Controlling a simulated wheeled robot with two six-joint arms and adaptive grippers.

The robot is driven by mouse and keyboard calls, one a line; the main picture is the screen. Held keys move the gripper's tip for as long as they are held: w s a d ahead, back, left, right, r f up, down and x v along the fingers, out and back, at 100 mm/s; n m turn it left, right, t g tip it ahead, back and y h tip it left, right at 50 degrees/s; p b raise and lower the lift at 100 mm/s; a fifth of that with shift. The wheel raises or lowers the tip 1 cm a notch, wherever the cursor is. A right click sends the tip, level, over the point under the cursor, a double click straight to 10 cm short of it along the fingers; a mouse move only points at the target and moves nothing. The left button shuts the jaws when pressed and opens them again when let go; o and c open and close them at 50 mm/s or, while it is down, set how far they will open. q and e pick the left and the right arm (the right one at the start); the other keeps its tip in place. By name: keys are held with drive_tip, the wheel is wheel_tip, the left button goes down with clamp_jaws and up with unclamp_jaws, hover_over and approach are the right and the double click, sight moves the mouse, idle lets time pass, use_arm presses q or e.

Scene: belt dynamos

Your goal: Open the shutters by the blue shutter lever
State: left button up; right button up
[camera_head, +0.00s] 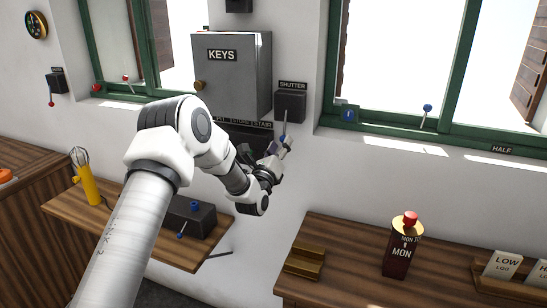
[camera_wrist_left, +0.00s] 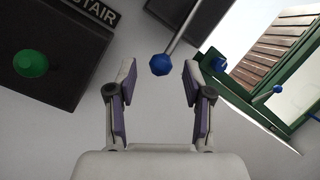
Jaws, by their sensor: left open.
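The dark shutter box (camera_head: 290,105), labelled SHUTTER, is on the wall right of the keys cabinet. Its metal lever (camera_head: 284,126) hangs down toward my left gripper (camera_head: 283,147). In the left wrist view the lever's blue ball knob (camera_wrist_left: 160,65) shows in the gap between the two open fingertips, with no visible contact. Whether it lies fully between the fingers or just beyond them is hard to tell. Brown slatted shutters show outside the right window (camera_head: 530,80) and in the left wrist view (camera_wrist_left: 290,45). My right gripper is not in view.
The grey keys cabinet (camera_head: 232,75) and a dark panel with a green knob (camera_wrist_left: 30,63) are close to my left gripper. Another blue-knobbed lever (camera_head: 427,109) stands at the right window. Wooden shelves (camera_head: 345,245) carry a dark red canister (camera_head: 400,250) and cards.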

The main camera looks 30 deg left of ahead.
use_arm(q)
drive_tip(key=v, duration=0.8)
drive_tip(key=shift+s, duration=0.25)
drive_tip(key=shift+f, duration=0.1)
